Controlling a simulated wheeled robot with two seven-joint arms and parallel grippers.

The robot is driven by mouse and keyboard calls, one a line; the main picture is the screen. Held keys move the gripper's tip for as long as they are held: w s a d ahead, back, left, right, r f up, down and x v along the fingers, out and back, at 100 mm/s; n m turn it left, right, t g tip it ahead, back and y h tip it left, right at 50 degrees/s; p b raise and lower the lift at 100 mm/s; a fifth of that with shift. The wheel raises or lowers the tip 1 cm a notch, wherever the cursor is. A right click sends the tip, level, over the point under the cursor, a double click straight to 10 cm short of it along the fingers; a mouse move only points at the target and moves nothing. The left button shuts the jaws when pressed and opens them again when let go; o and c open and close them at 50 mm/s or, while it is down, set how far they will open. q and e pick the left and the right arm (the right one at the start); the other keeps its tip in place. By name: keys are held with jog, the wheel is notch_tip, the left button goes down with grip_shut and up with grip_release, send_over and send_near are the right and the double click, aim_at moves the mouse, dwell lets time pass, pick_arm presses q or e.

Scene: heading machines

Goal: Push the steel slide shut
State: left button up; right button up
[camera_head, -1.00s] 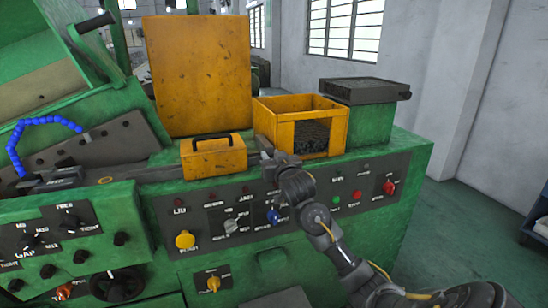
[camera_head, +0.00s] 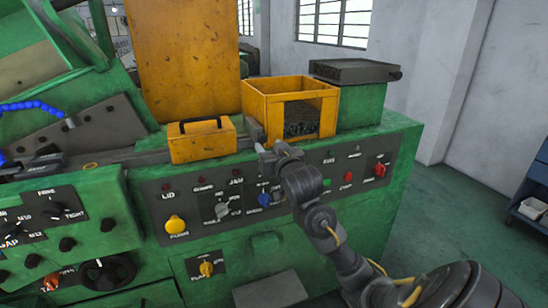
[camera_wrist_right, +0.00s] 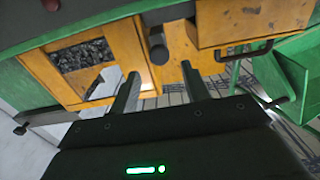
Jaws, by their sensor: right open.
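A grey steel bar (camera_head: 125,156) runs along the green machine's top and passes behind a small yellow box with a black handle (camera_head: 202,139). A grey metal end (camera_head: 255,131) shows between that box and the open yellow bin; I take these as the steel slide, but cannot tell if they are one piece. My right gripper (camera_head: 267,149) is open and empty, just in front of this gap. In the right wrist view its two fingers (camera_wrist_right: 160,74) are apart, pointing at the gap, where a dark round-ended part (camera_wrist_right: 158,46) shows. I cannot tell if they touch anything. My left gripper is out of view.
The yellow bin (camera_head: 259,103) holds dark metal bits. Behind it stands a green block with a grey top (camera_head: 357,71). A tall yellow panel (camera_head: 185,60) rises behind the box. Knobs and buttons cover the control panel (camera_head: 300,192) below my right arm.

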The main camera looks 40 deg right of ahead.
jog(key=shift+b+v, duration=0.35)
jog(key=shift+v, duration=1.25)
